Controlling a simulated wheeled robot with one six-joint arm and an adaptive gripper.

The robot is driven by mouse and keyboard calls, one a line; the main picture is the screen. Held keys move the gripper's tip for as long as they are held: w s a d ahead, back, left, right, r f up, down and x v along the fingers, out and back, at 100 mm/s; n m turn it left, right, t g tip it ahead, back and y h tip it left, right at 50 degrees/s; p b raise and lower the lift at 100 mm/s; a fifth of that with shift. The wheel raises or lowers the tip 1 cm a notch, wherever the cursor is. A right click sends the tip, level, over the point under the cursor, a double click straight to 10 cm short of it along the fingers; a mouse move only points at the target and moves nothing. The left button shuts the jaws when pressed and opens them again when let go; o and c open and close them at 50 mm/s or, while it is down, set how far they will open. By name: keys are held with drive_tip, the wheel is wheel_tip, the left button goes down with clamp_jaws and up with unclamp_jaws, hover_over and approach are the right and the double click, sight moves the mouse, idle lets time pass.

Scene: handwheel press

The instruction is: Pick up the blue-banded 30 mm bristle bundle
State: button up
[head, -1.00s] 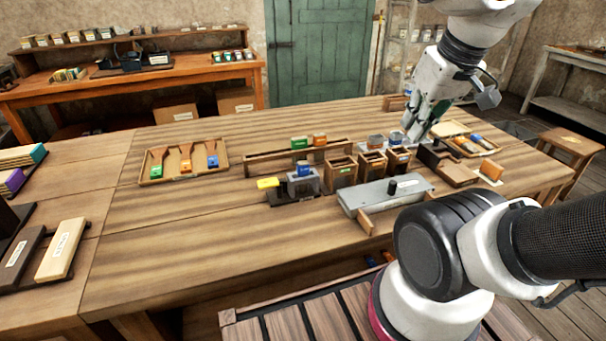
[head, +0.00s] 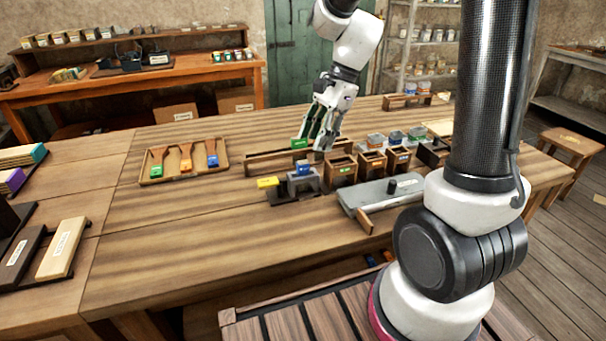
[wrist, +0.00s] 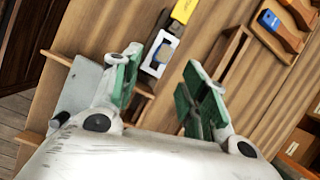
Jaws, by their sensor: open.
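In the wrist view my gripper (wrist: 161,62) shows two spread fingers with green pads. Beyond their tips, nearer the left one, is a small dark blue-grey top in a pale frame (wrist: 164,49). It seems to match the blue-topped grey block (head: 303,179) in the head view. I cannot tell for sure which item is the blue-banded bundle. A blue-labelled wooden box (head: 399,160) stands to the right of the gripper; its inside is hidden.
Wooden boxes with green (head: 342,171) and orange (head: 372,163) labels stand in the same row, with round tins (head: 396,137) behind. A grey plate with a black knob (head: 375,195) lies in front. A brush tray (head: 184,163) is at left.

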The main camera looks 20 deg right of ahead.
sight(305, 162)
drive_tip(key=a+f+m, duration=0.1)
drive_tip(key=f, duration=0.1)
drive_tip(key=a+f+m, duration=0.1)
drive_tip(key=f, duration=0.1)
drive_tip(key=a+f, duration=0.1)
drive_tip(key=f, duration=0.2)
drive_tip(key=shift+w+a+m, duration=0.1)
drive_tip(key=shift+w+m, duration=0.05)
drive_tip(key=shift+m, duration=0.25)
clamp_jaws()
